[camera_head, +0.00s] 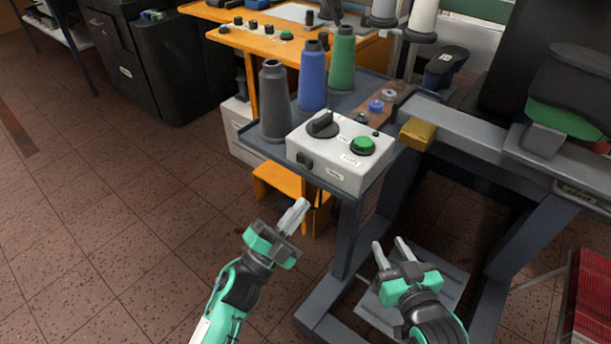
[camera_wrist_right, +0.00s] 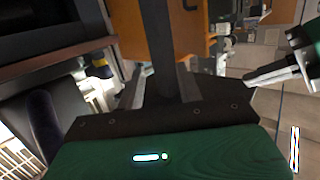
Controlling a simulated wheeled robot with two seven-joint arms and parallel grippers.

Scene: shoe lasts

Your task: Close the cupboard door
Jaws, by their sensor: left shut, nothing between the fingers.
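No open cupboard door can be made out in either view. A black cabinet (camera_head: 185,70) stands on the floor at the upper left of the head view; I cannot tell whether it is the cupboard. My left gripper (camera_head: 297,214) is shut and empty, low in front of the workbench and well apart from the cabinet. It also shows at the right edge of the right wrist view (camera_wrist_right: 265,78). My right gripper (camera_head: 389,246) is open, its two fingers apart, beside the bench's grey leg. A dark upright post shows between its fingers in the right wrist view.
A grey bench holds a white control box (camera_head: 342,152) with a green button, and grey, blue (camera_head: 312,78) and green thread cones. An orange table (camera_head: 285,45) stands behind. A red stack (camera_head: 588,295) is at the lower right. The tiled floor (camera_head: 90,190) on the left is clear.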

